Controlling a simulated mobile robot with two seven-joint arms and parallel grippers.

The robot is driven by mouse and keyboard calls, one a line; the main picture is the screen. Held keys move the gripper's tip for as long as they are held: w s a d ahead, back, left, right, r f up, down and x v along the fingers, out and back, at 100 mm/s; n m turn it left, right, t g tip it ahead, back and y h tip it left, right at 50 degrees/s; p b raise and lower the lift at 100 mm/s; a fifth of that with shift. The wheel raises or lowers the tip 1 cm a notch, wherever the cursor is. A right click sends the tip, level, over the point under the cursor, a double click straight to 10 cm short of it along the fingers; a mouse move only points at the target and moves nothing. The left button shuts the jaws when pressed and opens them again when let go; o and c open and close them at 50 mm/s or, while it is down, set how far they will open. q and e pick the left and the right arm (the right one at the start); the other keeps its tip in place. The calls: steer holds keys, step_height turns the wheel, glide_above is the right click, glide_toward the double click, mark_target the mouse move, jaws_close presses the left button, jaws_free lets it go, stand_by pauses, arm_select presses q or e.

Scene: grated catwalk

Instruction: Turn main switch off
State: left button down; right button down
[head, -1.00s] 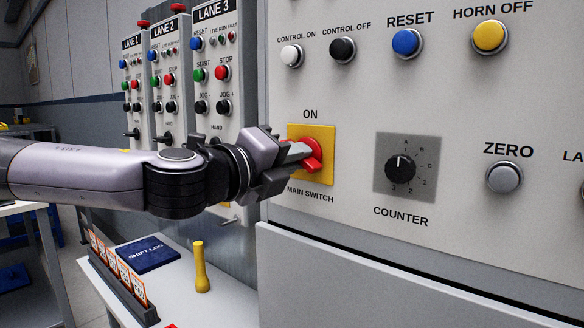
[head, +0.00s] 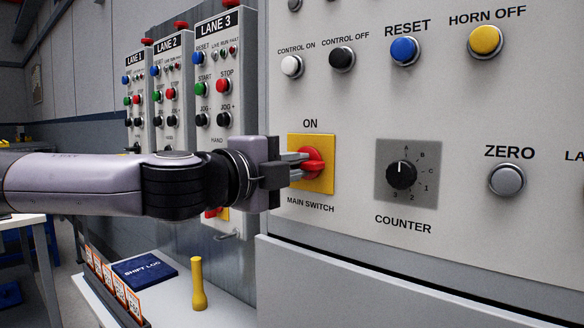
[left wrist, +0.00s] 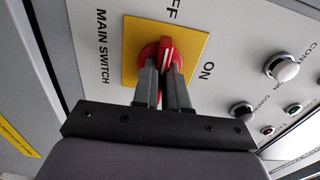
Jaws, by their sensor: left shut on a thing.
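The main switch is a red rotary handle (head: 313,160) on a yellow square plate (head: 325,184) on the large grey panel. "ON" is printed above it and "MAIN SWITCH" below. My left gripper (head: 300,163) comes from the left, shut on the red handle, with its fingers level. In the left wrist view the two fingers (left wrist: 162,86) clasp the red handle (left wrist: 166,50). Its white mark points toward lettering ending in "FF" at the top edge; "ON" is at the right. The gripper hides the panel left of the switch in the head view. My right gripper is not in view.
The counter dial (head: 401,173) and the ZERO button (head: 507,179) sit right of the switch. Several buttons line the top. Lane panels (head: 212,90) stand behind my arm. Below is a bench with a blue shift log (head: 144,269) and a yellow upright object (head: 198,284).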

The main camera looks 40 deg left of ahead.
arm_select(q)
steer(key=shift+a+r, duration=0.1)
steer(key=shift+r, duration=0.15)
steer(key=c, duration=1.2)
jaws_free()
steer(key=shift+o, duration=0.2)
steer(key=shift+w+f, duration=0.15)
steer(key=s+p, duration=0.1)
steer(key=s, duration=0.6)
steer(key=shift+a, duration=0.2)
steer(key=shift+s, duration=0.1)
